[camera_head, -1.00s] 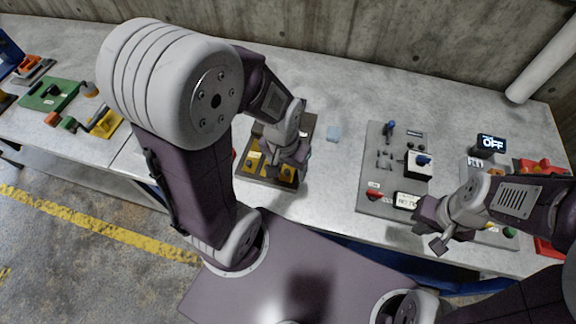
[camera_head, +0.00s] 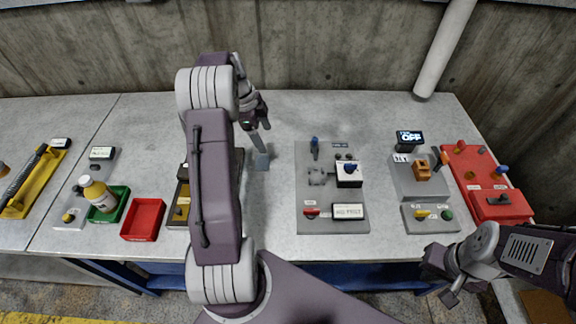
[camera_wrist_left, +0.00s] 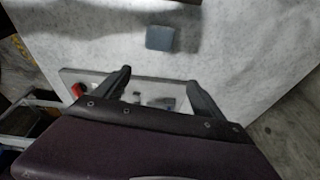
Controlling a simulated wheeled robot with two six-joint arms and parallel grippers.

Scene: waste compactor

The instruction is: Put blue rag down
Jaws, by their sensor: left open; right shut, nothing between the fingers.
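The blue rag (camera_head: 261,161) is a small flat blue-grey square on the grey table, just right of the dark tray. It also shows in the left wrist view (camera_wrist_left: 160,38), beyond my fingertips and apart from them. My left gripper (camera_head: 263,127) is over the table close to the rag, and in the left wrist view (camera_wrist_left: 160,78) its two fingers are spread with nothing held between them. My right gripper (camera_head: 447,287) is shut and empty at the front right, off the table's front edge.
A grey control panel (camera_head: 307,215) stands right of the rag. A red toolbox-like panel (camera_head: 468,172) and an OFF display (camera_head: 410,138) are further right. The table behind the rag is clear.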

